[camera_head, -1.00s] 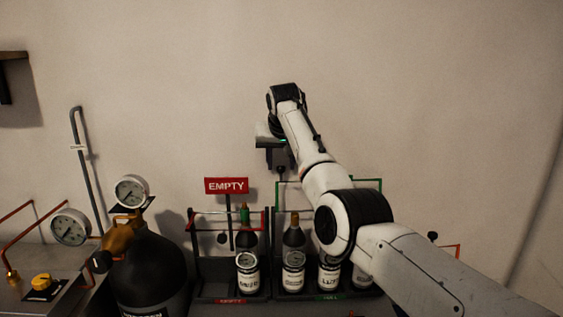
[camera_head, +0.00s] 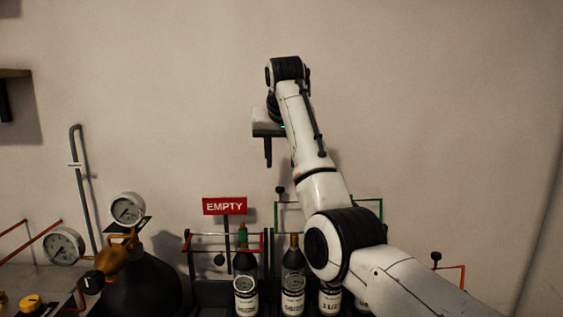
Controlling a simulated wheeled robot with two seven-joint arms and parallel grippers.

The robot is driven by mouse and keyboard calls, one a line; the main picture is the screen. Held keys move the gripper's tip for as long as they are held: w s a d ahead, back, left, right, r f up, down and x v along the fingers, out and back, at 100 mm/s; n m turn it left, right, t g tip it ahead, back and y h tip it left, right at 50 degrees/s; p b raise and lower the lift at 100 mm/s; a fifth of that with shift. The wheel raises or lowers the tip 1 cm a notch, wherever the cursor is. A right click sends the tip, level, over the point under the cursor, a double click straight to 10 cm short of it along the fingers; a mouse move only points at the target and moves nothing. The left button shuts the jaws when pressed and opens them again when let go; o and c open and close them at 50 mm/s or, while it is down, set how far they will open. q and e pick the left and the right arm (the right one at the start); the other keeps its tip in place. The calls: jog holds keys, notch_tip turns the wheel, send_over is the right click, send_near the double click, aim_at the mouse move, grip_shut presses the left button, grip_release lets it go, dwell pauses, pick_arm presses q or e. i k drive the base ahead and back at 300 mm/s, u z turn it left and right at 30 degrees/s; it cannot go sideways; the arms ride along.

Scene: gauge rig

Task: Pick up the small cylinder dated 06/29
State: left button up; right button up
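Several small dark cylinders with white date labels stand upright in racks at the bottom of the head view. One cylinder (camera_head: 246,284) is in the left rack, under the EMPTY sign. Another cylinder (camera_head: 293,279) stands in the right rack, with a third (camera_head: 329,299) beside it. A further one is mostly hidden behind my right arm. The third label seems to start with 11; the other dates are too small to read. My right gripper (camera_head: 268,152) points down, high above the racks near the wall, with nothing visible in it. Its finger gap is not clear. My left gripper is out of view.
The red EMPTY sign (camera_head: 225,206) rises on a post behind the left rack. A large dark cylinder (camera_head: 141,287) with a brass valve and round gauges (camera_head: 127,209) stands to the left. The racks have red and green rails. The wall above is clear.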

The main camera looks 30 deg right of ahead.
aim_at(293, 262)
jog(key=k, duration=1)
